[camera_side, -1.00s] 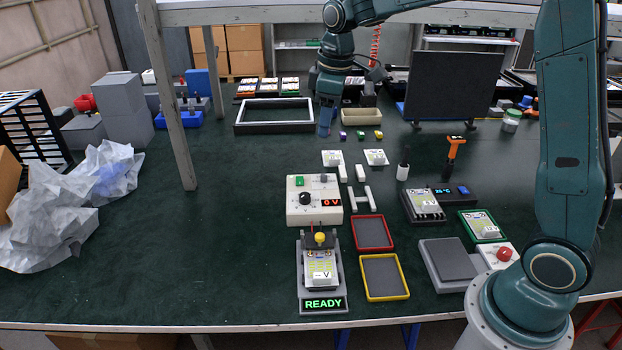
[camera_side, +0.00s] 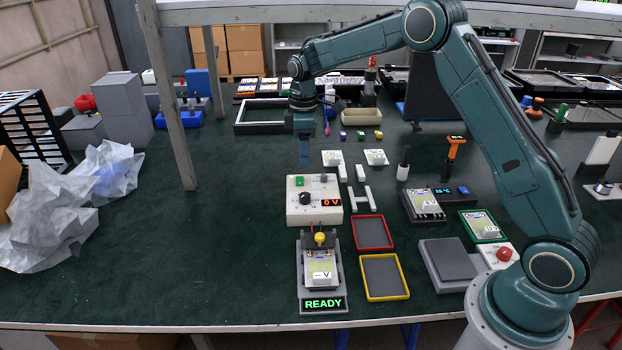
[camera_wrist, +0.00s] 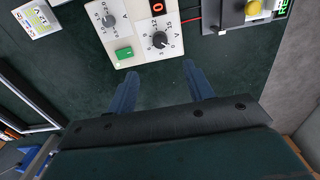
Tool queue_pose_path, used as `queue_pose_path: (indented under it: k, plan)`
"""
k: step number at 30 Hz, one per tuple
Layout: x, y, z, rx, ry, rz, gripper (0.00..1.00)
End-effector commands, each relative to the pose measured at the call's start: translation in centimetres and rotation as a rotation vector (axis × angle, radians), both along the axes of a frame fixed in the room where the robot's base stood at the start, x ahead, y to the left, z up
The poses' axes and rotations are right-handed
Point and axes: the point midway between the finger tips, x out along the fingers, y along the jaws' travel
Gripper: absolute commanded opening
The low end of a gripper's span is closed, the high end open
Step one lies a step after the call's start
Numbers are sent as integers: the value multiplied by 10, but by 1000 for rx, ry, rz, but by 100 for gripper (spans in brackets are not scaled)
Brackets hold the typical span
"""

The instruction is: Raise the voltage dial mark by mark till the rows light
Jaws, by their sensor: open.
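The power supply (camera_side: 328,213) is a cream box in the middle of the green table. Its black voltage dial (camera_side: 305,198) has marks around it, and it also shows in the wrist view (camera_wrist: 159,40). The red display (camera_side: 331,202) reads 0 V. In front of it, the test stand (camera_side: 321,240) holds a white light panel (camera_side: 320,271) under a yellow knob, with a green READY sign (camera_side: 323,304). I see no lit rows on the panel. My gripper (camera_side: 304,163) is open and empty, pointing down above and behind the supply; its fingers (camera_wrist: 158,85) are apart, short of the dial.
A red-rimmed tray (camera_side: 389,246) and a yellow-rimmed tray (camera_side: 406,294) lie right of the stand. A shelf post (camera_side: 172,110) stands to the left. Crumpled sheeting (camera_side: 80,205) lies far left.

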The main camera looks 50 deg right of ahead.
Motion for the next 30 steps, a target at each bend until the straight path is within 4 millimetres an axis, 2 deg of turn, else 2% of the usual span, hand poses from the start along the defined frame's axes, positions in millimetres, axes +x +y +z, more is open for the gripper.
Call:
queue_pose_path:
  k: [5,11,30]
  plan:
    - [0,0,-7,1,2,-1,52]
    - [-1,0,-26,1,4,-1,52]
    - [-1,0,-118,1,2,-1,52]
